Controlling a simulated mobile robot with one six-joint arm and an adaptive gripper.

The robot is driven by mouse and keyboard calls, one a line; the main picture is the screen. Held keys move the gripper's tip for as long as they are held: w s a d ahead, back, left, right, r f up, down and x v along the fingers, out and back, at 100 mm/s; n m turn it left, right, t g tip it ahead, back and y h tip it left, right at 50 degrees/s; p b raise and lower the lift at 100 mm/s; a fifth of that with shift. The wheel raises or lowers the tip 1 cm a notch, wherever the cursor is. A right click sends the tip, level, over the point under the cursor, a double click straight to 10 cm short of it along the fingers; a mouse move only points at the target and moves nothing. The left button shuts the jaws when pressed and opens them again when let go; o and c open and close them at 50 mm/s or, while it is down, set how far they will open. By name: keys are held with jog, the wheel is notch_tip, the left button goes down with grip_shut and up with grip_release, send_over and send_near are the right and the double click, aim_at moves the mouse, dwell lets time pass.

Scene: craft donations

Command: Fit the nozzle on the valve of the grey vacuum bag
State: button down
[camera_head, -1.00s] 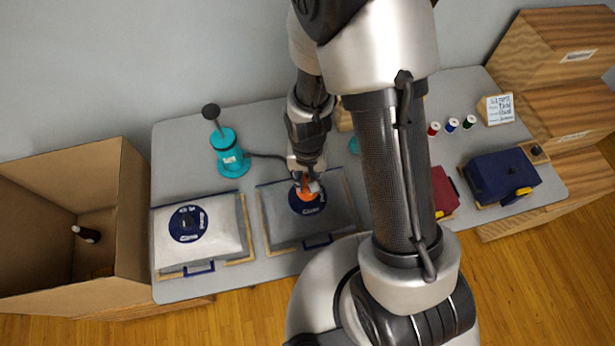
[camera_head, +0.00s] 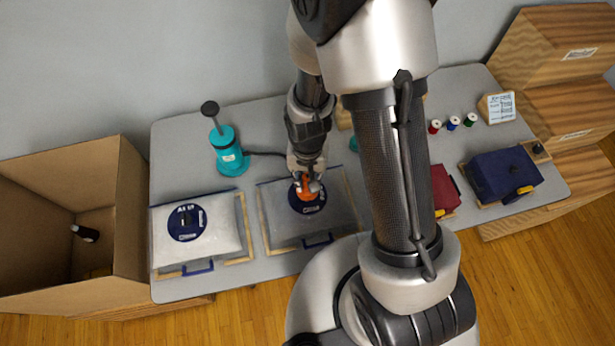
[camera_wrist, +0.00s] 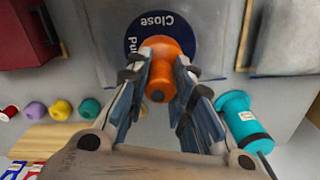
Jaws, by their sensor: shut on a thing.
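The grey vacuum bag (camera_head: 276,213) lies flat on the table with a round dark blue valve label (camera_head: 314,206); the label also shows in the wrist view (camera_wrist: 133,44), partly covered. My gripper (camera_head: 304,186) is shut on the orange nozzle (camera_head: 303,190), which also shows between the fingers in the wrist view (camera_wrist: 162,66). The nozzle is over the label; whether it touches or sits on the valve, I cannot tell. A dark hose runs from the teal pump (camera_head: 228,158) toward my gripper. The valve itself is hidden under the nozzle.
A white bag (camera_head: 215,240) with a similar valve lies at left. A large cardboard box (camera_head: 130,220) stands beyond it. Thread spools (camera_head: 453,123) and a navy bundle (camera_head: 500,172) lie at right. Wooden boxes (camera_head: 550,45) are stacked at far right.

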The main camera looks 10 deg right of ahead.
jog(key=shift+f+b, duration=1.3)
jog(key=shift+f, duration=0.25)
jog(key=c, duration=1.3)
grip_release()
jog(key=shift+r, duration=0.1)
notch_tip(320, 180, up, 12)
jog(key=shift+r, duration=0.2)
jog(key=s+d+r+n+t+b, duration=0.1)
jog(key=s+r, duration=0.3)
jog(key=r, duration=0.1)
jog(key=s+d+r+n+t+b, duration=0.1)
jog(key=s+d+r+t, duration=0.1)
jog(key=s+r, duration=0.2)
jog(key=s+d+r+n+t+b, duration=0.1)
jog(key=s+d+r+b, duration=0.1)
jog(key=s+r, duration=0.2)
jog(key=shift+s+r+n+t, duration=0.15)
jog(key=shift+r+n+t, duration=0.15)
jog(key=shift+r, duration=0.55)
